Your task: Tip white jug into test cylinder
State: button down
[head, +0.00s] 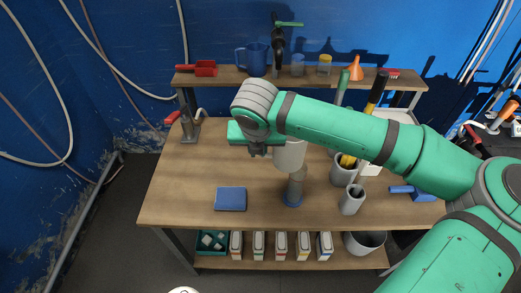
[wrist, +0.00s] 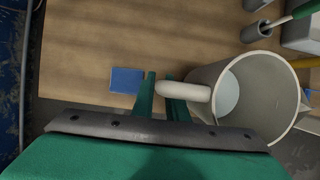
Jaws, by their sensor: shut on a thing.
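My gripper (head: 258,151) is shut on the handle of the white jug (head: 290,154) and holds it above the wooden table. In the wrist view the fingers (wrist: 162,98) meet the handle, and the jug's (wrist: 293,88) open mouth shows pale bluish liquid inside. The jug looks about upright, with no stream leaving it. The test cylinder (head: 296,187), clear-greyish with a blue foot, stands upright on the table just below the jug in the head view. The jug partly hides its top. I cannot make out the cylinder in the wrist view.
A blue pad (head: 230,199) lies left of the cylinder. A metal stand (head: 190,128) is at the back left. The back shelf (head: 225,79) holds a blue mug (head: 253,58) and bottles.

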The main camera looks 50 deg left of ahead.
jog(key=shift+r, duration=0.1)
notch_tip(320, 180, up, 4)
jog(key=m+g+y, duration=0.1)
jog(key=g+y, duration=0.3)
jog(key=m+g+y, duration=0.1)
jog(key=g+y, duration=0.3)
jog(key=shift+s+a+r+m, duration=0.15)
jog(key=shift+r+m, duration=0.05)
jog(key=shift+m, duration=0.2)
jog(key=shift+w+d+r+m+g+y, duration=0.1)
jog(key=shift+w+d+r+g+y, duration=0.15)
jog(key=shift+r+y, duration=0.15)
jog(key=shift+w+d+r+m+g+y, duration=0.15)
jog(key=shift+r+g+y, duration=0.1)
jog(key=shift+r, duration=0.2)
jog(key=shift+w+d+r+m+g+y, duration=0.1)
jog(key=shift+w+d+r+g+y, duration=0.1)
jog(key=shift+r+y, duration=0.2)
jog(key=shift+w+d+r+m+g+y, duration=0.15)
jog(key=shift+w+d+r+g+y, duration=0.1)
jog(key=shift+w+r+y, duration=0.15)
jog(key=shift+w+d+r+m+g+y, duration=0.15)
jog(key=shift+w+d+r+g, duration=0.1)
jog(key=shift+r, duration=0.2)
jog(key=shift+w+d+r+m+g+y, duration=0.45)
jog(key=shift+w+d+r+y, duration=0.3)
jog(key=shift+w+y, duration=0.25)
jog(key=shift+w+d+r+m+g+y, duration=0.4)
jog(key=shift+w+d+r+y, duration=0.2)
jog(key=shift+w+d+y, duration=0.35)
